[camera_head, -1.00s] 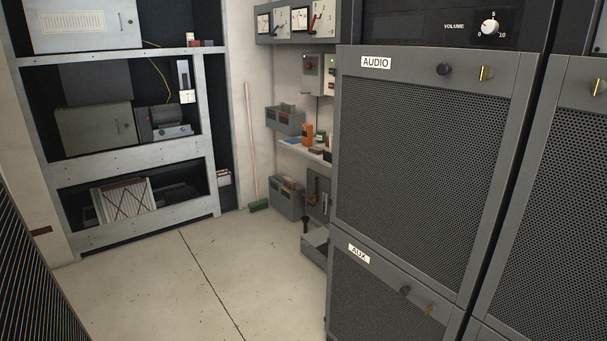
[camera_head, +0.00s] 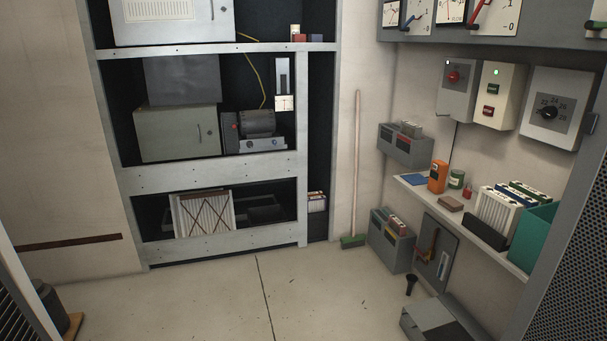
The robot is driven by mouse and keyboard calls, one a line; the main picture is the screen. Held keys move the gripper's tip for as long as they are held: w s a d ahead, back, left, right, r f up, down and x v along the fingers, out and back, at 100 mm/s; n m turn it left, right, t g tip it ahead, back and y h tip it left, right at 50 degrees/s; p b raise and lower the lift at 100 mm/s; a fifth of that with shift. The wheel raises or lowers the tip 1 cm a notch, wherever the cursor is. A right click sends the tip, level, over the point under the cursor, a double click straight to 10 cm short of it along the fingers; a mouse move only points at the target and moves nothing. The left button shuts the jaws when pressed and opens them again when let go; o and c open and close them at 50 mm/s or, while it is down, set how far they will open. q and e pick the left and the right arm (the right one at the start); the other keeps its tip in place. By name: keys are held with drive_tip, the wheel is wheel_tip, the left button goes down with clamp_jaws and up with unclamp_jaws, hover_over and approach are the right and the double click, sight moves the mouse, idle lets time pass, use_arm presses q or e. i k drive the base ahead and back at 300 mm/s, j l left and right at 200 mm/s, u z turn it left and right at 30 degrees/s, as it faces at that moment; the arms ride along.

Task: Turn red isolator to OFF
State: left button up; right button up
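A red-handled lever (camera_head: 481,16) sits on a white plate marked 1 and 0, on a grey wall box at the top right. It slants, with its upper end near the top edge of the picture, so I cannot fully tell its setting. To its left a blue-handled lever (camera_head: 412,20) sits on a similar plate. A green handle (camera_head: 596,26) is partly cut off at the right edge. Below, a grey box carries a red round knob (camera_head: 454,76). Neither of my grippers is in view.
A broom (camera_head: 356,170) leans in the corner. A perforated cabinet (camera_head: 580,260) fills the right edge. Open floor (camera_head: 220,300) lies ahead; a metal rack (camera_head: 210,178) stands at the back left.

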sight(453, 77)
drive_tip(key=i+z, duration=0.15)
drive_tip(key=i, duration=0.4)
drive_tip(key=i+j+z, duration=0.2)
drive_tip(key=i, duration=0.3)
drive_tip(key=i+j+z, duration=0.15)
drive_tip(key=i, duration=0.4)
